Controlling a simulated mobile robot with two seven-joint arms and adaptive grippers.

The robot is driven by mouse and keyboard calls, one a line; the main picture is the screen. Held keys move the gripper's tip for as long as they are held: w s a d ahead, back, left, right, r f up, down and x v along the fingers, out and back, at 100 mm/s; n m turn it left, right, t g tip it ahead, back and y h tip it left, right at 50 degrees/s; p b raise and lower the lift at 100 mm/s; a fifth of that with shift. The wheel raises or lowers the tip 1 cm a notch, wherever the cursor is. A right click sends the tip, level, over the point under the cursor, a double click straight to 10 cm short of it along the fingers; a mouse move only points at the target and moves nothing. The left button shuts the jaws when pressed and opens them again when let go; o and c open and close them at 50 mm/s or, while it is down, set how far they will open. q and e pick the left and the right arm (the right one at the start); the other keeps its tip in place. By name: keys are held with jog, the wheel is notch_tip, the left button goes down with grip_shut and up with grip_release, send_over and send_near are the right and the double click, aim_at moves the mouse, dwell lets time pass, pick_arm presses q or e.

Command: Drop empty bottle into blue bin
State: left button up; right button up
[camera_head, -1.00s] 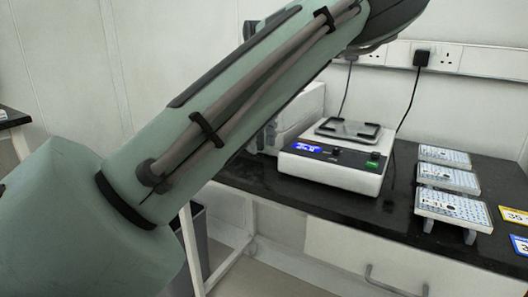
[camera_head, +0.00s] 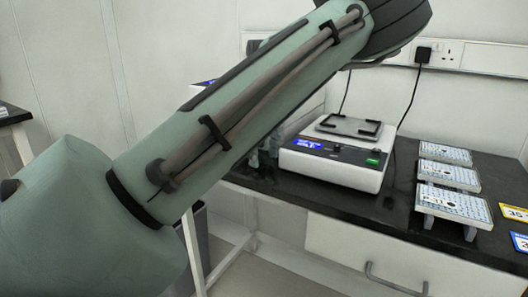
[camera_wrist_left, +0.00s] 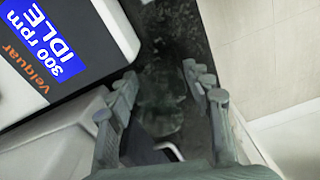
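My left gripper (camera_wrist_left: 160,78) points over the black bench top, its two fingers well apart. A clear, see-through shape, looking like the empty bottle (camera_wrist_left: 161,108), lies between the fingers. Its outline is faint, and I cannot tell whether the fingers press on it or stand just clear of it. In the head view my left gripper (camera_head: 268,148) is mostly hidden behind my own forearm, left of the white shaker, and the bottle cannot be made out. No blue bin shows. A dark grey bin (camera_head: 197,238) stands on the floor under the bench's left end, partly behind my arm.
The white shaker (camera_head: 334,160) with a blue display stands on the black bench (camera_head: 300,205), close to my left gripper. Several white patterned plates (camera_head: 452,203) on small stands are at the right.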

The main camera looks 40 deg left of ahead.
pick_arm(q)
jog(key=shift+o, duration=0.9)
jog(key=shift+r, duration=0.1)
